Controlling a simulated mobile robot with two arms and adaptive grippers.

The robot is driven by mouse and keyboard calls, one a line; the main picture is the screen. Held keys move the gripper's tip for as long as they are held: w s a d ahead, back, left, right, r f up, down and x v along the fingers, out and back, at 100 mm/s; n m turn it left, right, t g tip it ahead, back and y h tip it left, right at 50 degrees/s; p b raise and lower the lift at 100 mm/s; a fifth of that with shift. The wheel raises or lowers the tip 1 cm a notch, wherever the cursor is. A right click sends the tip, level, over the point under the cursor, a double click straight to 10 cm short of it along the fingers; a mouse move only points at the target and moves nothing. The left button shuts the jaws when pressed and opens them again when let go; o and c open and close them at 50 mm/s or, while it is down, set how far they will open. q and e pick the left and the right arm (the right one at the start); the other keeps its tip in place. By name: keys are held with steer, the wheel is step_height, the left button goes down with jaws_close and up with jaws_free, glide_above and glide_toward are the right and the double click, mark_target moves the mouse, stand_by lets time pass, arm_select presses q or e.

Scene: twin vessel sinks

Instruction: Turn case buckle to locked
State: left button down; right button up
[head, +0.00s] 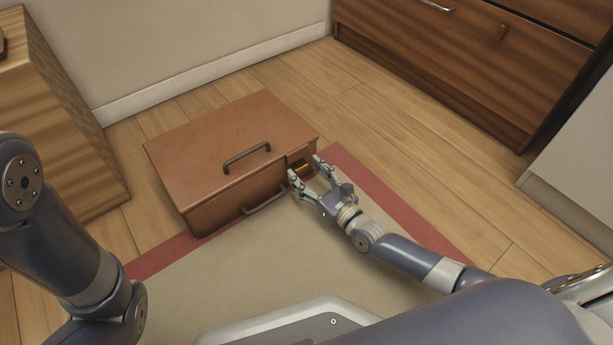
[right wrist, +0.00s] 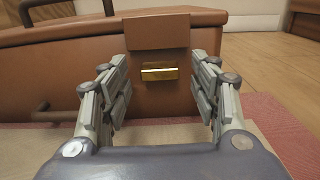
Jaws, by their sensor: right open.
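A brown case (head: 230,150) lies on the floor, partly on the rug, with a dark handle (head: 247,157) on its lid and another handle (head: 264,202) on its front. A brass buckle (head: 302,168) sits at the front right of the case. In the right wrist view the buckle (right wrist: 160,73) is a horizontal gold bar below a brown flap (right wrist: 157,31). My right gripper (head: 307,167) is open in front of the buckle. In the right wrist view its fingers (right wrist: 158,92) stand left and right of the buckle, apart from it. My left gripper is outside the views; only my left arm shows.
A beige rug with a red border (head: 385,198) lies under the front of the case. A wooden cabinet (head: 70,130) stands at the left, and a dark drawer unit (head: 470,60) stands at the back right. Bare wooden floor lies between the case and the drawers.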

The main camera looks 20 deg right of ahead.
steer(key=shift+w+a, duration=0.1)
steer(key=shift+w, duration=0.1)
steer(key=c, duration=1)
steer(key=shift+c, duration=0.2)
